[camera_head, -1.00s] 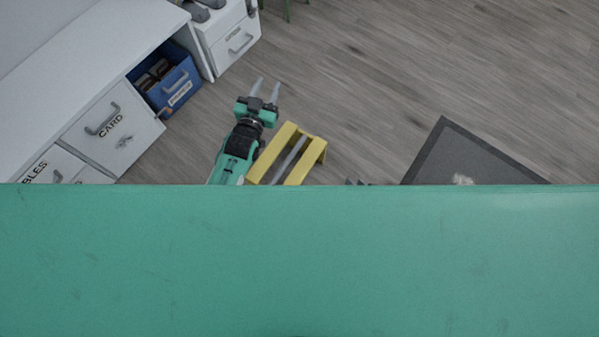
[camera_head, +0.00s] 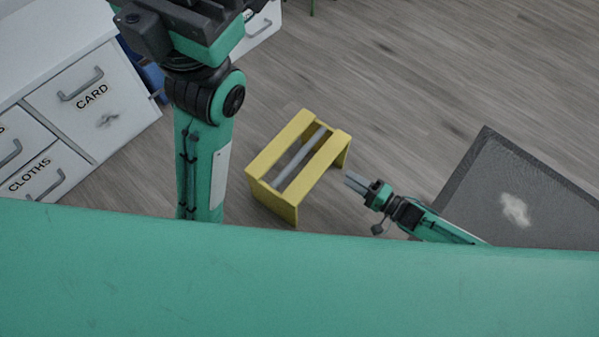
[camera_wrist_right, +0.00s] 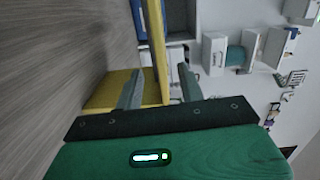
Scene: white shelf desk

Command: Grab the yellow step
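The yellow step (camera_head: 282,153) stands upright on the floor in the middle of the head view, with a grey slat along its top opening. My right gripper (camera_head: 348,180) is just right of the step, pointing at its right end. In the right wrist view, the two fingers of my right gripper (camera_wrist_right: 159,84) are spread apart. A yellow edge of the step (camera_wrist_right: 157,45) shows between and beyond them; I cannot tell whether they touch it. My left arm rises large at the left of the head view. Its fingers are not visible.
White drawers (camera_head: 90,95) labelled CARD and CLOTHS stand at the left. A dark grey mat (camera_head: 480,185) with a pale patch lies at the right. Wooden floor (camera_head: 430,70) is clear behind the step. My green body covers the bottom of the head view.

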